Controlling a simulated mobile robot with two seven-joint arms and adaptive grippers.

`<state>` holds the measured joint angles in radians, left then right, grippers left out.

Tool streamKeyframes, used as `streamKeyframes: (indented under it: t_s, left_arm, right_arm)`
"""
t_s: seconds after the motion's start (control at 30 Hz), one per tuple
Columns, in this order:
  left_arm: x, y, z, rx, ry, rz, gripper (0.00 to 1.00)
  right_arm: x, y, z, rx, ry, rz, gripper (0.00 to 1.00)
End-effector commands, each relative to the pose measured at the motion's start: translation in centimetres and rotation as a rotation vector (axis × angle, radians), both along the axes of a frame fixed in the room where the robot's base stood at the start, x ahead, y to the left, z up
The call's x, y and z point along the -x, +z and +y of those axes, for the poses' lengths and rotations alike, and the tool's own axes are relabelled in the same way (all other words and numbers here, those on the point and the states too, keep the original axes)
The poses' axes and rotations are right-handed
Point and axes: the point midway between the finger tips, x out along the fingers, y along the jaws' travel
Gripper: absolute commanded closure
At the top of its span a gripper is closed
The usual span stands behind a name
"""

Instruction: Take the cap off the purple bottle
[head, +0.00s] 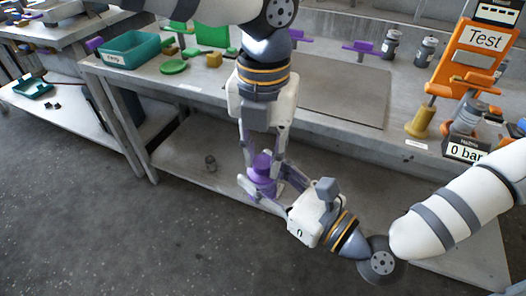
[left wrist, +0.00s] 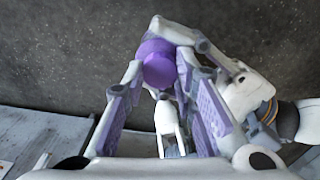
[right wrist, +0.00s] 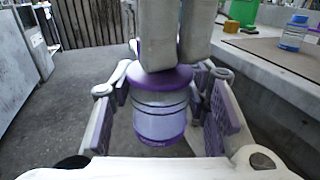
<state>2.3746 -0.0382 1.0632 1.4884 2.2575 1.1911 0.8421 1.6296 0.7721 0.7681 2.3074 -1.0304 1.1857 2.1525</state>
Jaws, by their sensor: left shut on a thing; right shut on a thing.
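The purple bottle (head: 263,187) is upright in the air in front of the workbench. In the right wrist view its pale lavender body (right wrist: 160,118) is between the fingers of my right gripper (right wrist: 165,110), which is shut on it from the side. The purple cap (right wrist: 162,79) is on top, with no clear gap to the body. My left gripper (head: 261,158) comes down from above and is shut on the cap; its fingers hide part of the cap. The cap also shows at the fingertips in the left wrist view (left wrist: 158,64).
The workbench (head: 205,90) stands behind the grippers, with a lower shelf (head: 185,165). On it are a teal bin (head: 132,50), a green plate (head: 174,67), an orange test stand (head: 468,60) and dark bottles (head: 425,52). Floor in front is clear.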

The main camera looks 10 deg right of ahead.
Motion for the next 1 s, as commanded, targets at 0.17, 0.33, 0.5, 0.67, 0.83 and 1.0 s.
streamKeyframes:
  t_s: [0.17, 0.33, 0.5, 0.67, 0.83, 1.0]
  left_arm:
    - [-0.07, 0.09, 0.01, 0.0, 0.466, -0.005, 1.0]
    - [-0.05, 0.05, 0.01, 0.0, 0.602, -0.004, 1.0]
    - [-0.06, 0.05, 0.02, 0.001, 0.604, -0.003, 1.0]
    - [-0.05, 0.05, 0.01, 0.001, 0.602, -0.003, 1.0]
    - [-0.05, 0.06, 0.01, 0.001, 0.601, -0.003, 1.0]
    - [-0.06, 0.37, -0.01, 0.002, 0.6, -0.004, 1.0]
  right_arm:
    - [0.01, 0.04, 0.02, -0.001, 0.001, -0.001, 1.0]
    - [0.02, 0.04, 0.02, -0.001, 0.001, -0.001, 1.0]
    - [0.01, 0.04, 0.02, -0.001, 0.001, -0.001, 1.0]
    - [0.0, 0.05, 0.01, -0.001, 0.0, -0.001, 1.0]
    - [0.0, 0.05, 0.01, -0.001, 0.0, -0.001, 1.0]
    - [0.0, 0.05, 0.01, -0.001, 0.0, -0.001, 1.0]
